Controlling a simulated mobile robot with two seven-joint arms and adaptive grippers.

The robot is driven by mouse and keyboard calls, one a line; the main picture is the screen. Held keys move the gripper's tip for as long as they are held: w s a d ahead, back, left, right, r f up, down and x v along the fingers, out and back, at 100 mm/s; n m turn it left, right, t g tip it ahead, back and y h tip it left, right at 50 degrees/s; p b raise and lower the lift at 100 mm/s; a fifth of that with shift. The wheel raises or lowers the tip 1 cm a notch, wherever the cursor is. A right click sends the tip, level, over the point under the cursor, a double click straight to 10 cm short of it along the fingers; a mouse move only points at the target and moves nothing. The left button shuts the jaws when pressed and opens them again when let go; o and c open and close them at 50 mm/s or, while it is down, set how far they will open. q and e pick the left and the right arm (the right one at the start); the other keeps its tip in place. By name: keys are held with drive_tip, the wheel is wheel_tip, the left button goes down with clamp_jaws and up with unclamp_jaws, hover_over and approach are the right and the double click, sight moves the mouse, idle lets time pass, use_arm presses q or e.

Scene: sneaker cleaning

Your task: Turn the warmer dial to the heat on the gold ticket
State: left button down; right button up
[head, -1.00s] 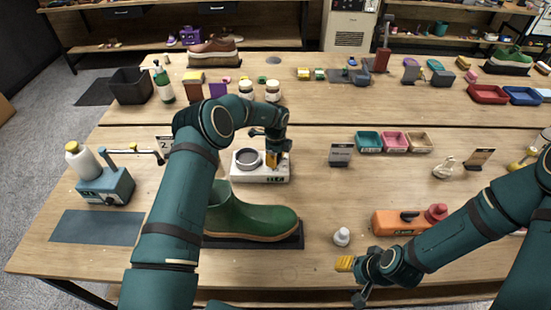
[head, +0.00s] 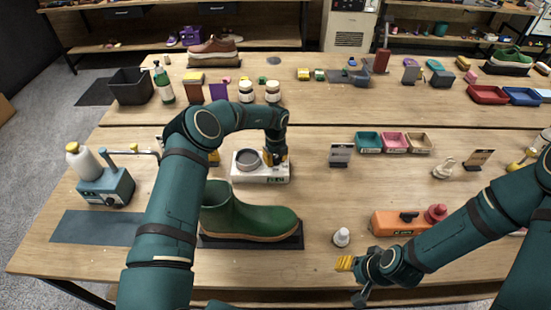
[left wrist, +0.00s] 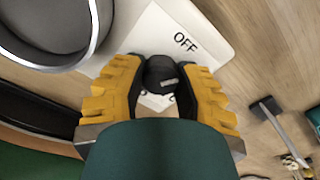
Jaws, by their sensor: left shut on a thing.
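The warmer (head: 248,178) is a white box with a round grey well (head: 247,160) on top, behind the green boot. My left gripper (head: 274,158) is over its right side, pointing down. In the left wrist view, the gripper's yellow fingers (left wrist: 162,88) are shut on the dark round dial (left wrist: 160,70). An OFF mark (left wrist: 186,42) is printed on the white top beyond the dial; other marks are mostly hidden. A small yellowish thing (head: 213,157) shows beside my left arm; I cannot tell if it is the gold ticket. My right gripper (head: 346,264) is low at the front, away from the warmer.
A green boot (head: 245,217) stands on a dark mat in front of the warmer. A white-capped bottle (head: 341,237) and an orange box (head: 400,222) are near my right gripper. Bare tabletop lies between.

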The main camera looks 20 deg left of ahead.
use_arm(q)
drive_tip(key=m, duration=0.5)
drive_tip(key=shift+p, duration=0.3)
drive_tip(key=shift+s, duration=0.1)
idle(0.3)
drive_tip(key=c, duration=0.6)
unclamp_jaws()
